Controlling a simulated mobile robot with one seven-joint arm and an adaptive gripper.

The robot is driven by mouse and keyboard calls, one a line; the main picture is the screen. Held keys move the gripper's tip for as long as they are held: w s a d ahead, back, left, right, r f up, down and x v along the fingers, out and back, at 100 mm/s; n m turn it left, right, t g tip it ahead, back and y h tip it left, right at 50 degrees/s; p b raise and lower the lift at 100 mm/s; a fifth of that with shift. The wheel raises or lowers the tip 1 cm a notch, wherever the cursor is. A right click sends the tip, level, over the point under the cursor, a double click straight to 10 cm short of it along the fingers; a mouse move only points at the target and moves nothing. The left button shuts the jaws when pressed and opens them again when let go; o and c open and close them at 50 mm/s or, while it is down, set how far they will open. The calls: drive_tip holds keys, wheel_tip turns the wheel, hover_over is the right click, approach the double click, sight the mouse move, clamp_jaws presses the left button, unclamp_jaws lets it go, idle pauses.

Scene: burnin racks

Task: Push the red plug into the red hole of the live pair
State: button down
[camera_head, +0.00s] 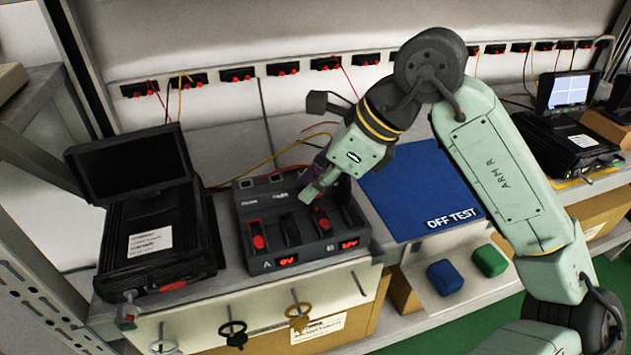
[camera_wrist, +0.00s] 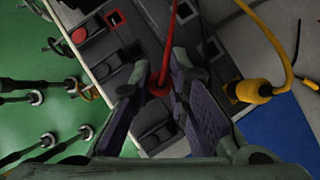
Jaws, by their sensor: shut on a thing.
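My gripper (camera_wrist: 160,88) is shut on a red plug (camera_wrist: 159,86), whose red cable runs up out of the wrist view. In the head view my gripper (camera_head: 312,192) is over the dark test box (camera_head: 308,252), and the plug is hidden. The box has two sides lettered A and B, each with a lit red display: A's display (camera_head: 289,262) looks like 0V; B's display (camera_head: 349,244) is too small to read surely. Whether the plug touches a hole is unclear.
A yellow plug (camera_wrist: 254,91) with a yellow cable lies close to the right finger. A blue OFF TEST mat (camera_head: 420,190) lies right of the box. A black unit with a screen (camera_head: 160,225) stands left.

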drive_tip(key=shift+f+b, duration=0.65)
drive_tip(key=shift+b, duration=0.25)
idle(0.8)
drive_tip(key=shift+r, duration=0.15)
